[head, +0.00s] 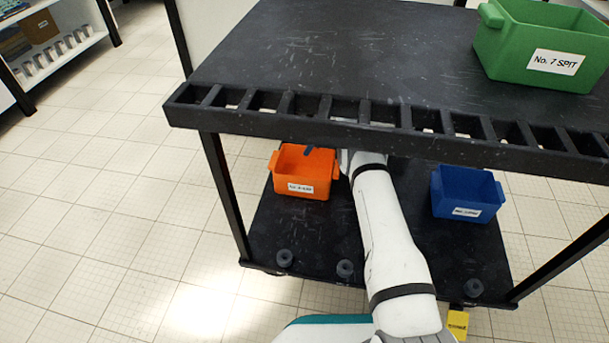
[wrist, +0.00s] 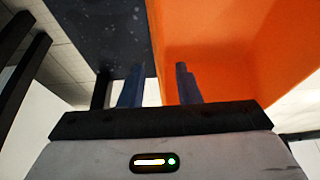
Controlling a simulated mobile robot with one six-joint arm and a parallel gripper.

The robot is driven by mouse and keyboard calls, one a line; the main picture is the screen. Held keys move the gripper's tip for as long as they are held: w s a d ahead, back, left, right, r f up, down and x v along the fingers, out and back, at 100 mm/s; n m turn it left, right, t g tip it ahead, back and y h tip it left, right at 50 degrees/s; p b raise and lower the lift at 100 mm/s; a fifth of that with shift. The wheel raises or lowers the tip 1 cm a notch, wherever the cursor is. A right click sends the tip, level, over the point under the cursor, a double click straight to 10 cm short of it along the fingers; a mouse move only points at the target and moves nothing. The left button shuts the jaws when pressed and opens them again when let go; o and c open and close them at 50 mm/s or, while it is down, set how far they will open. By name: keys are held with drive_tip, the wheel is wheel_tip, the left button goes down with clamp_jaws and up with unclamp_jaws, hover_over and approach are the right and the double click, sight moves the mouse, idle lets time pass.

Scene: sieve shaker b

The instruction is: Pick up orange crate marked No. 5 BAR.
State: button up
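The orange crate (head: 304,168) stands on the lower shelf of the black cart, left of my arm. Its white label is too blurred to read surely. It fills the upper right of the wrist view (wrist: 225,45). My gripper (wrist: 158,82) is at the crate's right side in the head view. Its two dark blue fingers are apart, with a light gap between them. One finger is in front of the orange; the other is over the dark background beside its edge. A blue fingertip shows by the crate's rim in the head view. Contact cannot be told.
The cart's upper shelf (head: 330,50), with a slotted front edge, hangs over my arm and hides part of my gripper. A blue crate (head: 465,194) stands on the lower shelf to the right. A green crate (head: 545,50) marked No. 7 SPIT stands on top.

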drive_tip(key=b+x, duration=0.1)
drive_tip(key=x, duration=0.2)
drive_tip(key=shift+d+f, duration=0.1)
drive_tip(key=shift+f, duration=0.1)
drive_tip(key=shift+r, duration=0.1)
drive_tip(key=shift+c, duration=0.5)
clamp_jaws()
